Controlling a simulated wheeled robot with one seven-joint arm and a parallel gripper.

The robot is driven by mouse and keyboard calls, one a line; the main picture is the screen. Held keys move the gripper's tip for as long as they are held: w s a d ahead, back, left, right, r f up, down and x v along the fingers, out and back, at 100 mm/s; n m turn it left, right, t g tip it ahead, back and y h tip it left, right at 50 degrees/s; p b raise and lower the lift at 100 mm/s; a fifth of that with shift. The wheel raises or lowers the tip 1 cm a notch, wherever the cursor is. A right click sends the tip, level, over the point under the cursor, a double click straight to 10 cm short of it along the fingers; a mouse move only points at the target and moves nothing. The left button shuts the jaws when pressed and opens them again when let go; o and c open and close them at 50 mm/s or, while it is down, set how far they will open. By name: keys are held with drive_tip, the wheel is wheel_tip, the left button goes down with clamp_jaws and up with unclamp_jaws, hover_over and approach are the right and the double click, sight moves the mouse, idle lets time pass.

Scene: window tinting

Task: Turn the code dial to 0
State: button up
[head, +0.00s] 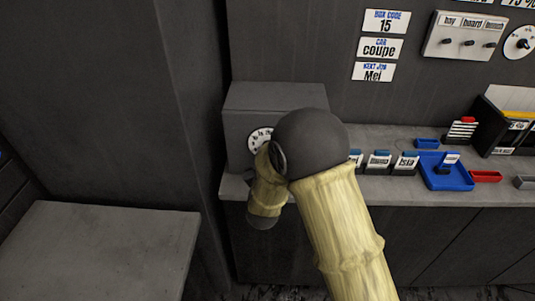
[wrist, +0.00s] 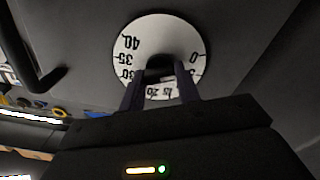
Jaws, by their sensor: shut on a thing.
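The code dial (head: 260,138) is a white disc with black numbers on the front of a grey box (head: 275,100) on the counter. In the wrist view the dial (wrist: 165,35) fills the upper middle, with 40, 35 and 30 down its left and 0 at its right. My gripper (wrist: 158,74) has its two dark fingers closed around the dark knob (wrist: 159,62) at the dial's centre. The fingers cover part of the lower numbers. No pointer mark can be made out. In the head view my arm hides the gripper and part of the dial.
A sign (head: 386,21) on the wall reads BOX CODE 15. A blue tray (head: 433,183), a red tray (head: 486,177) and small labelled holders stand on the counter to the right. A dark handle (wrist: 38,82) is left of the dial. A grey table (head: 100,240) is at lower left.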

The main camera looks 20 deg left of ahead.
drive_tip(key=shift+n, duration=0.4)
drive_tip(key=o, duration=1)
drive_tip(key=shift+b+v, duration=6)
drive_tip(key=shift+v, duration=2.65)
drive_tip(key=shift+w+d, duration=0.1)
drive_tip(key=shift+d, duration=0.1)
